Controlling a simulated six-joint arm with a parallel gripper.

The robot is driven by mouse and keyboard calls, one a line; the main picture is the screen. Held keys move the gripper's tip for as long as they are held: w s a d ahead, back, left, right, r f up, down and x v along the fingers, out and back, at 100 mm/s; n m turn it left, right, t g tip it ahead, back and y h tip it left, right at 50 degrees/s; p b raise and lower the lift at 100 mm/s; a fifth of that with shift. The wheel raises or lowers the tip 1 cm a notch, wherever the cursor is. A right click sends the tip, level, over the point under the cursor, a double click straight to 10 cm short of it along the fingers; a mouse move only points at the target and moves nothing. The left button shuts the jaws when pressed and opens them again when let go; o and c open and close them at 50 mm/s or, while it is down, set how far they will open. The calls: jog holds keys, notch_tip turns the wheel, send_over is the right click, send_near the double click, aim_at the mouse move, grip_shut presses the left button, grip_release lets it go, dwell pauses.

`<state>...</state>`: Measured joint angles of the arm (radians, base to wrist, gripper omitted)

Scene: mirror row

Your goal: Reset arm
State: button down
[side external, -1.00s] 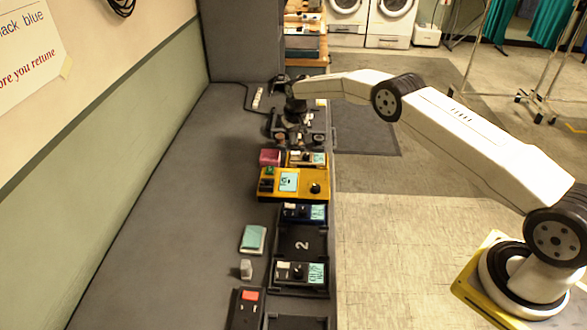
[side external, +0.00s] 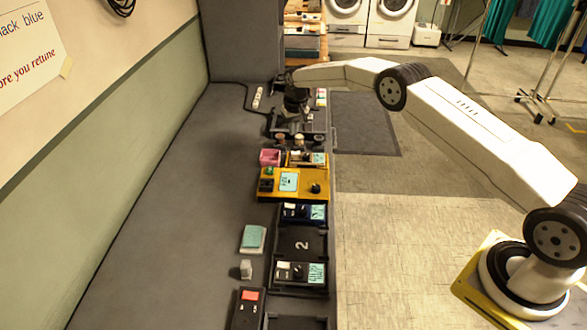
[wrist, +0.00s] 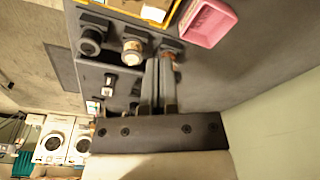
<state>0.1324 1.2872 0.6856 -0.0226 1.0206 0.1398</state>
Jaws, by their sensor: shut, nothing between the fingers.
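My gripper (side external: 292,124) is at the far end of the long grey bench in the side view. It points down above the dark fixture with several small round knobs (side external: 297,139). In the wrist view my gripper's two fingers (wrist: 158,84) lie close together, shut with nothing between them. Three knob-topped posts show beyond them: a dark one (wrist: 90,40), a white-topped one (wrist: 133,52) and a brownish one (wrist: 168,50) partly behind the fingertips. I cannot tell whether the fingers touch that post.
A yellow unit with a teal screen (side external: 288,182) and a pink bin (side external: 270,158) stand nearer than the knobs. A power strip (side external: 258,98) lies at the far end. The bench's left side is mostly clear.

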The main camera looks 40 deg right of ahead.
jog(key=shift+r, duration=0.1)
jog(key=s+a+r+n, duration=0.1)
jog(key=s+a+r, duration=0.2)
jog(key=s+r, duration=0.35)
jog(key=s+a+r+n, duration=0.1)
jog(key=s+a+r, duration=0.2)
jog(key=s, duration=0.7)
jog(key=s+a+n, duration=0.1)
jog(key=s+a, duration=0.2)
jog(key=s, duration=1.8)
jog(key=shift+s+t, duration=0.15)
jog(key=shift+t, duration=0.25)
